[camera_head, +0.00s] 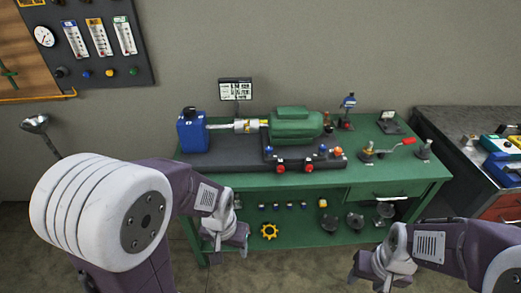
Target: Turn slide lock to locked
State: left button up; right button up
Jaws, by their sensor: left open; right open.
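A vacuum pump set stands on the green bench (400,184). It has a blue box (192,134) at the left, a silver coupling (246,126) in the middle and a green motor (296,125) at the right. A dark control block (303,163) with red and blue knobs is in front of the motor. I cannot tell which small part is the slide lock. My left gripper (243,246) is open in front of the bench's left part, below the top and apart from the pump. My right gripper (356,274) is open, low in front of the bench's right part.
A red-handled tool (401,143) and small fittings stand on the bench's right part. The lower shelf holds a yellow gear (269,231) and dark round parts. A gauge panel (95,42) hangs at upper left. A dark side bench (462,125) stands at right.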

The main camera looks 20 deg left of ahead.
aim_at(338, 151)
jog(key=i+u, duration=0.45)
jog(key=i, duration=0.65)
